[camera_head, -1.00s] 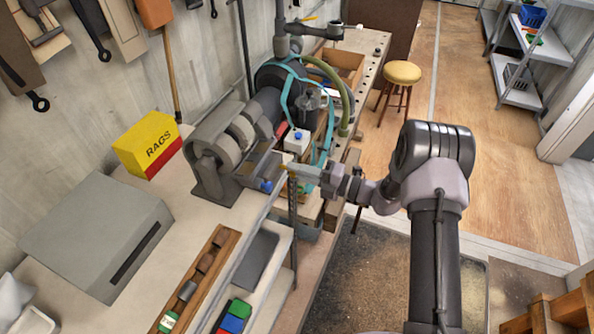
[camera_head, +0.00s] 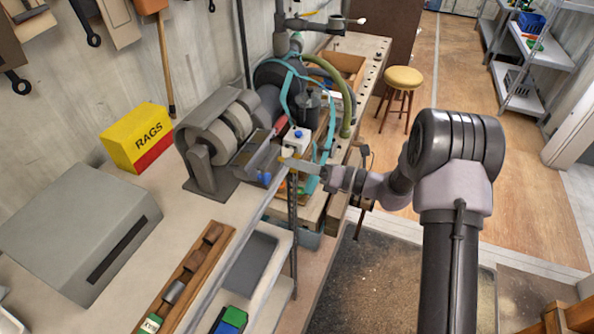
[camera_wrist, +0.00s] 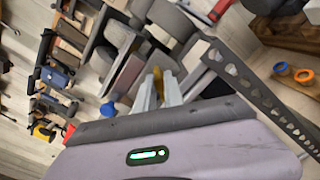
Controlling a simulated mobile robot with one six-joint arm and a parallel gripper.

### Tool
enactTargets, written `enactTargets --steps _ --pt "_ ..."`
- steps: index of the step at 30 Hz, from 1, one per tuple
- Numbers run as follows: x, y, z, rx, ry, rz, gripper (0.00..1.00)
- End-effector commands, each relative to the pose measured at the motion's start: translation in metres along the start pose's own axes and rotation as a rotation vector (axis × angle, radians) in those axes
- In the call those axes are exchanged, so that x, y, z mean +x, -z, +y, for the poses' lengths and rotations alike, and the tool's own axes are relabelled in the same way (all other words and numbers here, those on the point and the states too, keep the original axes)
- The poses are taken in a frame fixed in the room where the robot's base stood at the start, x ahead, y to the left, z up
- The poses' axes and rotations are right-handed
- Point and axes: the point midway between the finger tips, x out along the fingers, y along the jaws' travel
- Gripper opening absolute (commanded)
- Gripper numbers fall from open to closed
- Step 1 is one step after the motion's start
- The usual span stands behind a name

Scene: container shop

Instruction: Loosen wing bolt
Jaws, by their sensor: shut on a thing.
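My gripper (camera_head: 291,160) reaches in from the right to the front of the grey belt-and-wheel machine (camera_head: 207,180) on the bench. In the wrist view, its two pale fingers (camera_wrist: 160,88) are closed on a small yellow, brass-coloured piece (camera_wrist: 157,76), which appears to be the wing bolt. The fingers hide most of it, so its wings and turn angle cannot be told. In the head view only a yellowish spot shows at the fingertips. A blue knob (camera_head: 264,177) sits on the machine just left of the gripper; it also shows in the wrist view (camera_wrist: 108,108).
A white box with a blue button (camera_head: 296,140) and teal hose (camera_head: 328,140) are close behind the gripper. A perforated metal strip (camera_wrist: 262,98) stands close to the right of the fingers. A yellow RAGS box (camera_head: 137,138) and grey case (camera_head: 80,225) are left. Open floor lies right.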

Motion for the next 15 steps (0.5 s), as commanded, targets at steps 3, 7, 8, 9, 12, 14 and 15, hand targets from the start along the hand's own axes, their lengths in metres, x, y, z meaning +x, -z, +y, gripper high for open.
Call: enactTargets --steps 3,7,8,9,12,14,15 --pt "-0.0001 0.0036 -0.0033 -0.108 0.0 0.0 0.0" --pt "-0.0001 0.0038 -0.0035 -0.232 0.0 0.001 0.0" --pt "-0.0001 0.004 -0.0036 -0.259 0.0 0.001 0.0" --pt "-0.0001 0.004 -0.0035 -0.295 0.0 0.001 0.0" --pt "-0.0001 0.0041 -0.0035 -0.383 0.0 0.001 0.0" --pt "-0.0001 0.0038 -0.0032 -0.433 0.0 0.001 0.0" --pt "-0.0001 0.0038 -0.0033 -0.463 0.0 0.001 0.0"
